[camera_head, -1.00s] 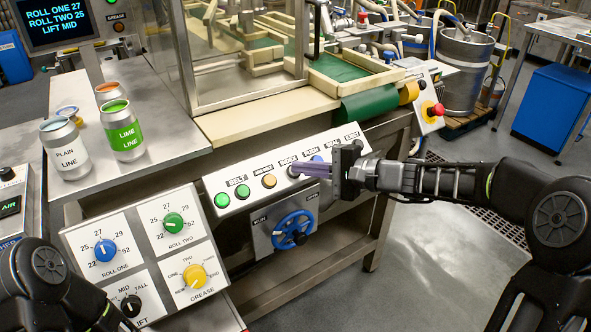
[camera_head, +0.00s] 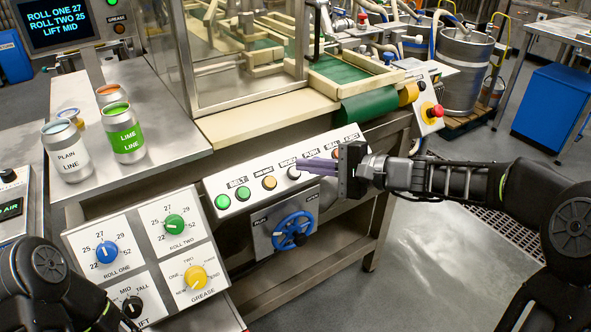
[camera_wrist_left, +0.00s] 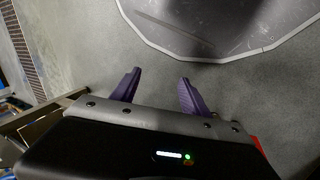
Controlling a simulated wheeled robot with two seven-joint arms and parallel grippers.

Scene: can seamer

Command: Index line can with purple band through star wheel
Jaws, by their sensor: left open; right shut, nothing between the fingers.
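No can with a purple band shows in these views. The star wheel cannot be made out inside the guarded machine (camera_head: 240,50). My right gripper (camera_head: 300,166) is shut and empty, its purple fingers pointing left across the sloped button panel (camera_head: 240,205). Its tips are close to a dark button (camera_head: 293,173) in the middle of the row; I cannot tell whether they touch. The fingers and hand hide part of the row to the right. In the left wrist view my left gripper (camera_wrist_left: 158,78) is open and empty above the grey floor.
Below the panel is a blue handwheel (camera_head: 292,230). A dial box (camera_head: 150,250) and red stop button (camera_head: 438,110) are nearby.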

